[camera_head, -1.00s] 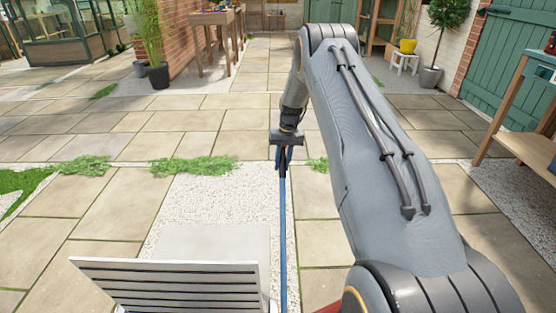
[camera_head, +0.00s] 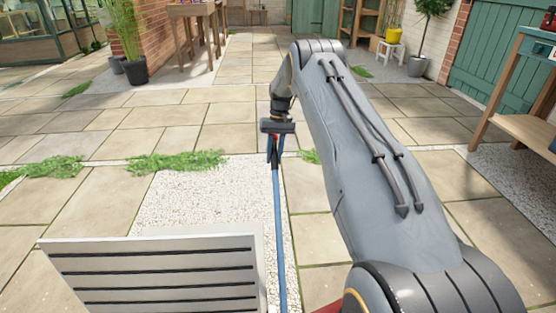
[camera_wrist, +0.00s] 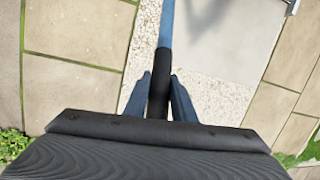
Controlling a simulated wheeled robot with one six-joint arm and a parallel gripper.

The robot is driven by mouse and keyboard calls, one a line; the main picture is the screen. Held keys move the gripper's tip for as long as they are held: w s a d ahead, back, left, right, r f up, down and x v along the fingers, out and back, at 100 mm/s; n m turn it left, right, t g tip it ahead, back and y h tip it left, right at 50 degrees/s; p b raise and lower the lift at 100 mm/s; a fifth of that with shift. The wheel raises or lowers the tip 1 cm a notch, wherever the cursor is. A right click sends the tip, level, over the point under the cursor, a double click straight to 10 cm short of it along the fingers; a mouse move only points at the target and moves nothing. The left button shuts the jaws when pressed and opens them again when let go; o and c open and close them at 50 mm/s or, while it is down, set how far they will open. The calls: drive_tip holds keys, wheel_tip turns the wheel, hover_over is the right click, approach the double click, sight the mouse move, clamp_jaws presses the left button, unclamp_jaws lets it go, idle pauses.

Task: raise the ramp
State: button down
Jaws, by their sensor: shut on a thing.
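The ramp (camera_head: 155,275) is a pale grey panel with dark slots, in the lower left of the head view. It stands tilted up, with its slotted face toward me and its lower part cut off by the picture edge. My gripper (camera_head: 275,150) is above and beyond the panel's right side. It is shut on the black grip of a long blue bar (camera_head: 279,230), which runs down along the panel's right edge. In the wrist view, my gripper (camera_wrist: 160,97) has a finger on each side of the black grip (camera_wrist: 160,75). The bar's lower end is hidden.
A white gravel strip (camera_head: 190,190) lies beyond the ramp, with weeds (camera_head: 175,161) at its far edge. Paving around it is open. A wooden bench (camera_head: 525,130) stands at the right, and a potted plant (camera_head: 132,68) stands at the far left.

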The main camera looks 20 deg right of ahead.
drive_tip(key=shift+w+f+b, duration=0.3)
drive_tip(key=shift+w+b, duration=0.05)
drive_tip(key=shift+b, duration=0.1)
drive_tip(key=c, duration=1.5)
unclamp_jaws()
drive_tip(key=shift+f, duration=0.1)
drive_tip(key=shift+d, duration=0.1)
drive_tip(key=p+v, duration=0.1)
drive_tip(key=v, duration=0.7)
